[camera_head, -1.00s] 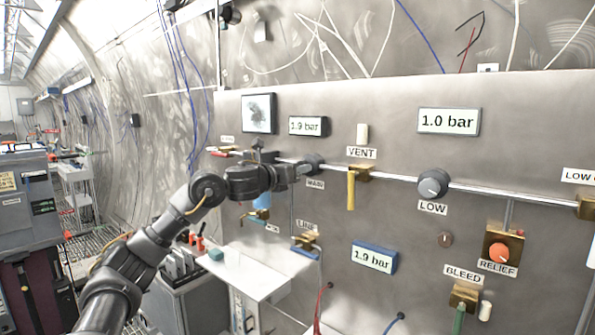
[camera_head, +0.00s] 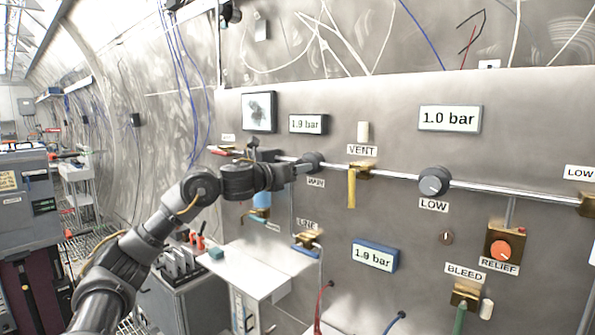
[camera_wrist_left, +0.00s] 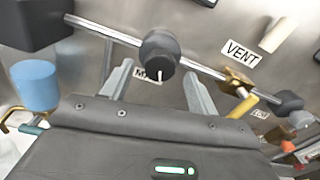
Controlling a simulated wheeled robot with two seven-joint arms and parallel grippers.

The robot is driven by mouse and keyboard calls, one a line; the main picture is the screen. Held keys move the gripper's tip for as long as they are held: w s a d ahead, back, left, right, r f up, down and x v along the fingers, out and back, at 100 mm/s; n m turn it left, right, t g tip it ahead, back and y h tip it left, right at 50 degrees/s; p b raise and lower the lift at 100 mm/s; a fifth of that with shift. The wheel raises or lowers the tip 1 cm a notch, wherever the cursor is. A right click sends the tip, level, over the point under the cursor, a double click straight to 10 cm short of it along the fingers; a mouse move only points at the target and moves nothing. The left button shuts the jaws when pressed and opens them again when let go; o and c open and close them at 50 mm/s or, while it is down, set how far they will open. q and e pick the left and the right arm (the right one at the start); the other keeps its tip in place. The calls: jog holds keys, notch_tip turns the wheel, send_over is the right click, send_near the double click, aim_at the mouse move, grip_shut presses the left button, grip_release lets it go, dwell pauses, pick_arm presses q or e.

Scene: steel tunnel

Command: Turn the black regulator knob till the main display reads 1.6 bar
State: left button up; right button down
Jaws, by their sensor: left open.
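The black regulator knob (camera_head: 314,160) labelled MAIN sits on the horizontal pipe. In the left wrist view the knob (camera_wrist_left: 160,56) shows a white mark on its face, pointing down in the picture. My left gripper (camera_head: 301,168) is at the knob in the head view. In the left wrist view my left gripper (camera_wrist_left: 158,74) is open, one finger on each side of the knob's lower part; I cannot tell whether they touch it. My right gripper is not in view.
A second knob (camera_head: 433,181) is labelled LOW, under a display (camera_head: 448,120) reading 1.0 bar. A yellow VENT lever (camera_head: 352,188) hangs right of the MAIN knob. A blue cylinder (camera_wrist_left: 36,84) is at the left.

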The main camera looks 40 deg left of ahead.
pick_arm(q)
jog(key=s+b, duration=0.2)
jog(key=s, duration=0.7)
jog(key=shift+d, duration=0.1)
